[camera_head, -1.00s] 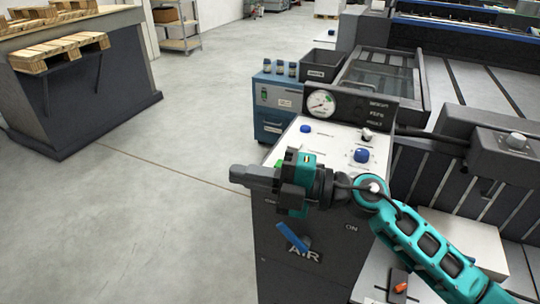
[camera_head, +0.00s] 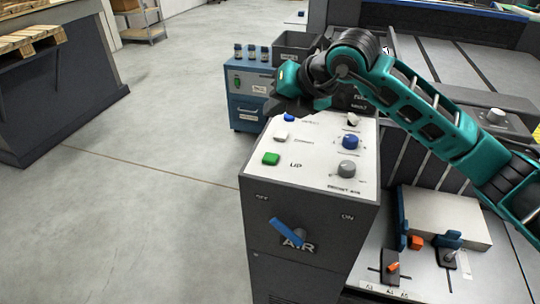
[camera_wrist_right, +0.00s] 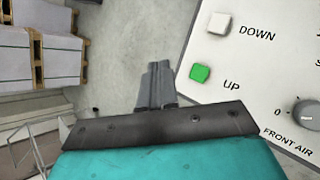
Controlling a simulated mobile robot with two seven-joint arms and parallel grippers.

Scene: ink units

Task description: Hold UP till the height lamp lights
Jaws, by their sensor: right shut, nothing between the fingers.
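The green UP button (camera_head: 271,158) sits on the white top of the control panel (camera_head: 310,180), below the white DOWN button (camera_head: 281,136). In the wrist view the UP button (camera_wrist_right: 200,73) is to the right of my finger tips, with the DOWN button (camera_wrist_right: 219,23) above it. My right gripper (camera_head: 274,105) is above the far left part of the panel, apart from the UP button. Its shut, empty fingers (camera_wrist_right: 156,72) show against the floor in the wrist view. My left gripper is out of view. I cannot make out a height lamp; my arm hides the panel's back.
Blue and grey knobs (camera_head: 349,142) stand on the panel's right side. A blue AIR lever (camera_head: 288,232) is on its front. A blue cabinet (camera_head: 248,92) and a dark bin (camera_head: 295,45) stand behind. The floor (camera_head: 140,190) to the left is clear.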

